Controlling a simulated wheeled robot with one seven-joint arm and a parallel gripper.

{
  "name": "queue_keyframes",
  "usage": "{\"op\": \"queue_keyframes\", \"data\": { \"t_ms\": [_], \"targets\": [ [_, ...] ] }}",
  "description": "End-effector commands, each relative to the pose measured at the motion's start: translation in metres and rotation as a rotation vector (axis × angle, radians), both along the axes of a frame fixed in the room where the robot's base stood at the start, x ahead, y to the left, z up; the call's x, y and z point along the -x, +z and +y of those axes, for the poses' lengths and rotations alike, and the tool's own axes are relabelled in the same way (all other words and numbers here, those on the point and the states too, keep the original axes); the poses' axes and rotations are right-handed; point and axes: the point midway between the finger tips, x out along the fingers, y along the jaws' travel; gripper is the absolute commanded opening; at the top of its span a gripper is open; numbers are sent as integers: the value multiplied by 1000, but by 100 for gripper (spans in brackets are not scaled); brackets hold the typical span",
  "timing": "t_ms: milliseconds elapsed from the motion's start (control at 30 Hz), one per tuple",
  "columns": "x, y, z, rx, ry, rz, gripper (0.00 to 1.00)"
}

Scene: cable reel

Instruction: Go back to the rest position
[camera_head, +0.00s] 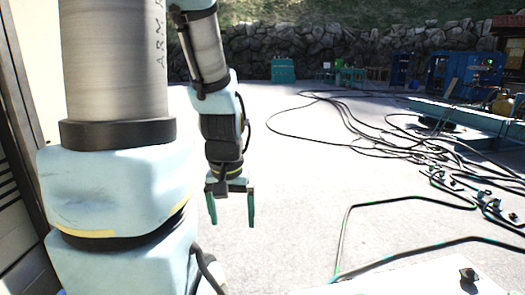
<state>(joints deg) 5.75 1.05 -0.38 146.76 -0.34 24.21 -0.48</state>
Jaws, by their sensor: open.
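My gripper (231,222) hangs from my arm left of the picture's middle, pointing down. Its two green fingers are apart with nothing between them. It is above pale, bare ground and touches nothing that I can see. My arm's thick links fill the left side of the view and hide what is behind them.
Black cables (365,112) lie in loops on the ground at right, beside a long teal beam (470,118). A pale surface (400,277) with a dark knob is at bottom right. Blue machines (452,74) and a stone wall (340,48) stand behind.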

Motion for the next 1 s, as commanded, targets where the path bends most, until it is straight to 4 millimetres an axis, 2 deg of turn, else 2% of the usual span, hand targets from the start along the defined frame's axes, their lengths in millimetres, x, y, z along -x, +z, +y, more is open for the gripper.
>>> {"op": "queue_keyframes", "data": {
  "t_ms": [33,167,400,500,600,667,1000],
  "targets": [
    [0,19,0,0,-1,0,92],
    [0,44,0,0,-3,0,92],
    [-1,102,-1,-1,-5,0,92],
    [0,118,-1,-1,-6,0,92],
    [0,125,-1,-1,-6,1,93],
    [0,126,-1,-1,-6,1,100],
    [-2,123,-4,2,-4,3,100]
  ]
}}
